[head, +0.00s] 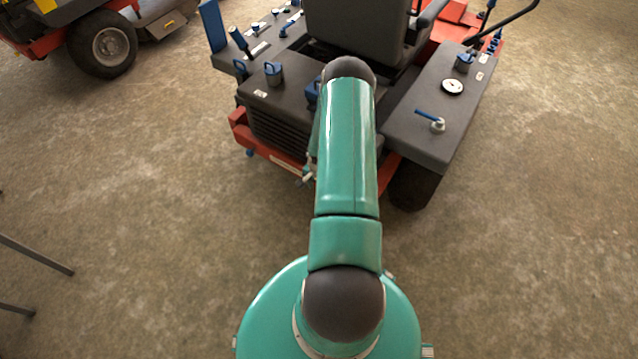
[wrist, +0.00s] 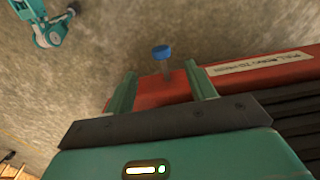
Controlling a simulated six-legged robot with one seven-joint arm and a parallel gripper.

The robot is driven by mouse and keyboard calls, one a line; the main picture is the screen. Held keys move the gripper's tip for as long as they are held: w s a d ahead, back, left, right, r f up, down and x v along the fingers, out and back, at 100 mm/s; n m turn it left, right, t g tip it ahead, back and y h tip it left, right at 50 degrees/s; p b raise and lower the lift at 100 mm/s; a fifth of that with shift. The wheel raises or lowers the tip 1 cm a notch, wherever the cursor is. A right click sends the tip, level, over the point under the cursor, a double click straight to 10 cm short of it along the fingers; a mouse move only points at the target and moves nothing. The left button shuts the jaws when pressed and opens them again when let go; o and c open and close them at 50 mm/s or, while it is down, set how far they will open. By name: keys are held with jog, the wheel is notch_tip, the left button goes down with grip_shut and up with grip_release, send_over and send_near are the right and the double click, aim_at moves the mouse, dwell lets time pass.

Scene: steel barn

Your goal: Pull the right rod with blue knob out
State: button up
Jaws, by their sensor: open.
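In the wrist view a rod with a blue knob (wrist: 162,52) sticks out from a red bar (wrist: 150,92) of the mower. My gripper (wrist: 160,70) is open and empty. Its two teal fingers stand apart on either side of the rod, which shows between them; whether they touch it, I cannot tell. In the head view another blue knob (head: 250,153) shows low at the left of the mower's red rear bar (head: 236,126).
A pale label (wrist: 258,64) is on the red bar beside the rod. The mower's black ribbed cover (wrist: 290,115) is close by. A black wheel (head: 414,187) is right of my arm. Another mower's wheel (head: 103,44) is at upper left. Open floor (head: 550,230) lies right.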

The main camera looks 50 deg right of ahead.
jog(key=shift+r, duration=1.45)
